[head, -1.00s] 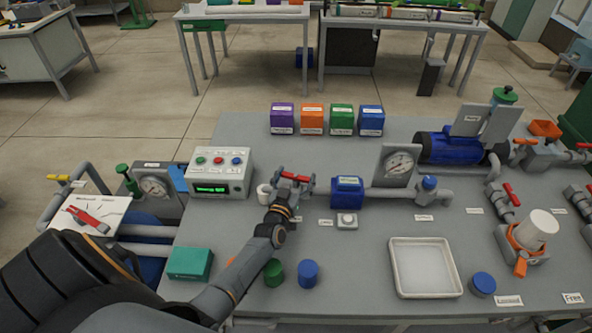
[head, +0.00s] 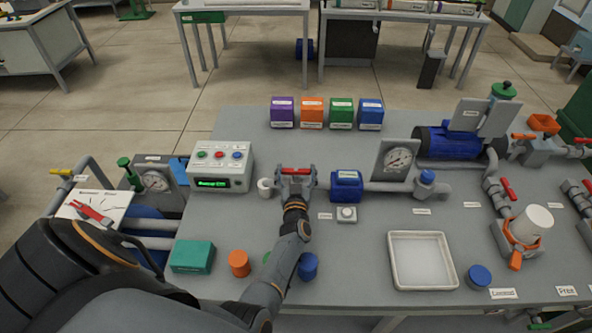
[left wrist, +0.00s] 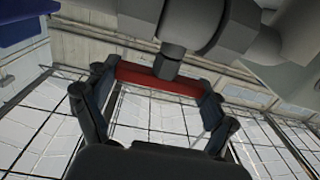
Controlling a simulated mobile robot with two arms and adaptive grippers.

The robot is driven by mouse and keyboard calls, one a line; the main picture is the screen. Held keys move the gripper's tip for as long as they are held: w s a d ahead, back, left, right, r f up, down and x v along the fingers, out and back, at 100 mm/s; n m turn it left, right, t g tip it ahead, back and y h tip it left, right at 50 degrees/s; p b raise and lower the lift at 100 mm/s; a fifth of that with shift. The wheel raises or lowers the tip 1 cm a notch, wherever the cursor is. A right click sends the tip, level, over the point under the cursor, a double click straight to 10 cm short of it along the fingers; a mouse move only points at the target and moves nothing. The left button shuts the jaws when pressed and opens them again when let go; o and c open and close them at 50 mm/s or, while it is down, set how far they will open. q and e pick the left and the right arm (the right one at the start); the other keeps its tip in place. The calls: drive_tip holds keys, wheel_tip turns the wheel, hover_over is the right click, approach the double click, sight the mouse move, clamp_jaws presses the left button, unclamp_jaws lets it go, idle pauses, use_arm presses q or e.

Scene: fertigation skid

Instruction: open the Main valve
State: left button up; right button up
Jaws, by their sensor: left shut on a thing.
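The valve with the red lever handle (head: 296,171) sits on the short pipe at the left of the grey bench, between a white cup and a blue pump-like block. Its label is too small to read, so I cannot confirm the name Main. My left gripper (head: 295,184) is shut on this red handle. In the left wrist view the red handle (left wrist: 157,80) lies between the fingers of the left gripper (left wrist: 157,105), below a grey pipe body. The handle now lies roughly in line with the pipe. My right gripper is not in view.
The control box (head: 220,166) and white cup (head: 265,187) stand left of the valve. The blue block (head: 346,186) and a gauge (head: 398,158) are to its right. Orange (head: 238,263) and blue (head: 308,266) caps lie near my left forearm. A white tray (head: 422,261) is farther right.

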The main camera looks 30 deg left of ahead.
use_arm(q)
drive_tip(key=o, duration=1)
drive_tip(key=shift+h, duration=0.3)
